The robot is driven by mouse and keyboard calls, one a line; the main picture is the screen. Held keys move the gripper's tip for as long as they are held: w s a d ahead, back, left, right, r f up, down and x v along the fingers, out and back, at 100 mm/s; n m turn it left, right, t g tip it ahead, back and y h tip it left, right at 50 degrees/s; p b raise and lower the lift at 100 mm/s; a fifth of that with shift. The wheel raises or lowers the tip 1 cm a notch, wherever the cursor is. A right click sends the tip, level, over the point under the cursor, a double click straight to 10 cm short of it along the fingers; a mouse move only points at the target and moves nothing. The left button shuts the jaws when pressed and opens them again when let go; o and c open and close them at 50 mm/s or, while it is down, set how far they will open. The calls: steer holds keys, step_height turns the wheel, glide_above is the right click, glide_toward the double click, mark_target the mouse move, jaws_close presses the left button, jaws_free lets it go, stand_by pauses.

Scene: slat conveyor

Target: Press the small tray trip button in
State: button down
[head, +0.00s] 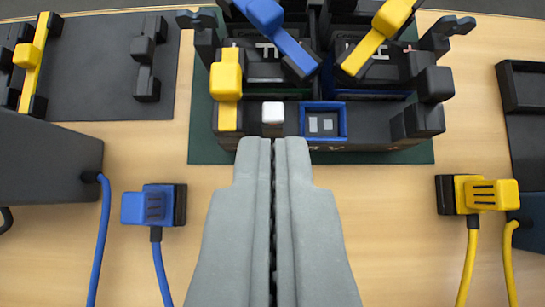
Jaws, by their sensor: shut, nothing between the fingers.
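A small white square button (273,112) sits on the front of the dark station (375,125). Beside it on the right is a blue-framed recess (323,137) with two small pale squares inside. No readable label shows which of these is the small tray trip button. My gripper (273,146) is shut and empty, pointing at the station's front. Its tips appear just below the white button in the picture, with a small gap between them. How far the tips are from the station in depth is hard to tell.
A yellow block (227,80) stands left of the button; blue (290,48) and yellow (375,40) levers slant above. A blue-corded plug (150,206) lies left and a yellow-corded plug (480,194) right on the wooden table. Bare table lies between plugs and gripper.

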glide_above(273, 124)
step_height(273, 124, down, 6)
steer(key=r, duration=0.1)
steer(key=f, duration=0.1)
steer(key=s+f, duration=0.1)
steer(key=shift+f, duration=1.15)
